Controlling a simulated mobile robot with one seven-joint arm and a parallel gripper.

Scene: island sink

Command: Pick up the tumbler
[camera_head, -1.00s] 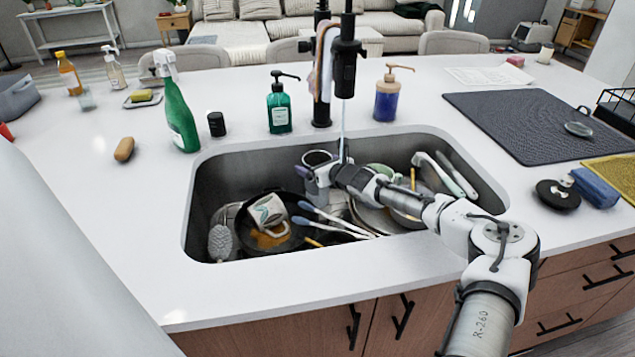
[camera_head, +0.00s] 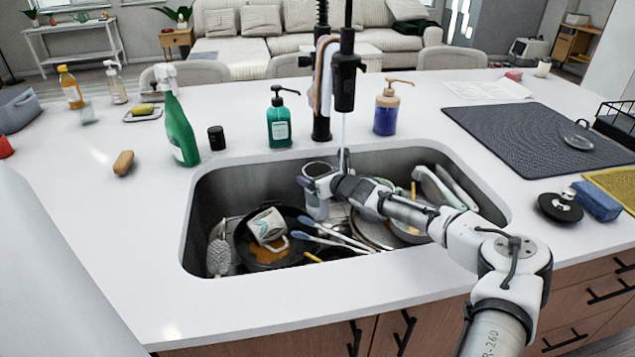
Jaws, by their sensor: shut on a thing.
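The tumbler, a grey metallic cup (camera_head: 317,208) with a dark open mouth, stands roughly upright in the sink near its back wall. My gripper (camera_head: 315,184) reaches in from the right, below the faucet, and is shut on the tumbler near its upper part. The fingers are small and partly merge with the cup's grey, so their exact contact is unclear. The tumbler's base is close to other dishes, and I cannot tell whether it touches them.
The black faucet (camera_head: 344,85) hangs close above my wrist. Soap bottles and a green spray bottle (camera_head: 179,130) line the back. The front counter is clear.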

